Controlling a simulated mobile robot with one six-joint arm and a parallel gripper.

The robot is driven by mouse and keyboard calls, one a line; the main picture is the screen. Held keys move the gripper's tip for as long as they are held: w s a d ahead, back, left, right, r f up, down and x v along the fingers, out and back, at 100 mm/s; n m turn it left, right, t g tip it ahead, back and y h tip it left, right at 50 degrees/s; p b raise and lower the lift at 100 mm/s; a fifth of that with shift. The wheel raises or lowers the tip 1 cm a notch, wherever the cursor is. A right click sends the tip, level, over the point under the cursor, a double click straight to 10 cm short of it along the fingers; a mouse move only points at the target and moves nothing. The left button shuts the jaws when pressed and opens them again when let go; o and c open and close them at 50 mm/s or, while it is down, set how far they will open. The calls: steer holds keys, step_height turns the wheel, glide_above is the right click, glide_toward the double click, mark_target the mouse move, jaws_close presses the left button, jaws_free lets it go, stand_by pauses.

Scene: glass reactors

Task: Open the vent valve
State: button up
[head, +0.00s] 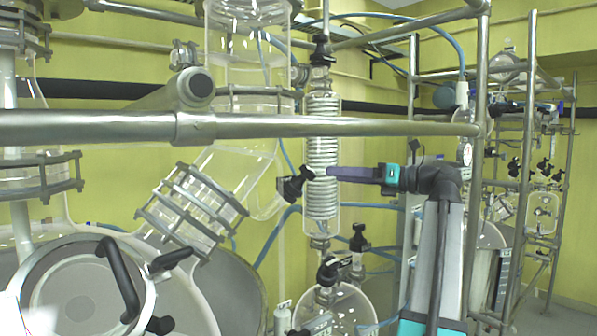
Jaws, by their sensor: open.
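Several black-handled valves show on the glassware, and no label tells which one is the vent valve. One black valve knob (295,186) sits at the left side of the glass coil condenser (322,150). Another black valve (320,52) is on top of the condenser, and another (358,238) is below it at the right. My gripper (331,177) reaches in from the right, pointing left across the condenser. Its purple fingers, seen edge-on, are open. Their tips end a little right of the side knob, with a small gap in the picture. Depth between them is unclear.
A thick horizontal metal rail (260,127) crosses the view above my gripper. An upright metal post (480,150) stands right of my arm. A large glass reactor with a round lid (85,290) fills the lower left. Blue hoses hang around the condenser.

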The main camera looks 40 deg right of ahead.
mark_target(308, 172)
steer(key=shift+w, duration=0.1)
steer(key=p+x, duration=0.5)
steer(key=x, duration=0.8)
steer(key=shift+w+a, duration=0.2)
steer(key=shift+w, duration=0.15)
steer(key=c, duration=1.1)
steer(key=shift+o, duration=0.5)
steer(key=shift+d+r, duration=0.1)
steer(key=shift+d, duration=0.2)
steer(key=shift+s+a, duration=0.1)
steer(key=shift+a, duration=0.2)
steer(key=shift+c, duration=0.3)
steer(key=shift+d, duration=0.2)
steer(key=shift+a+n+y, duration=0.15)
steer(key=shift+n+y, duration=0.25)
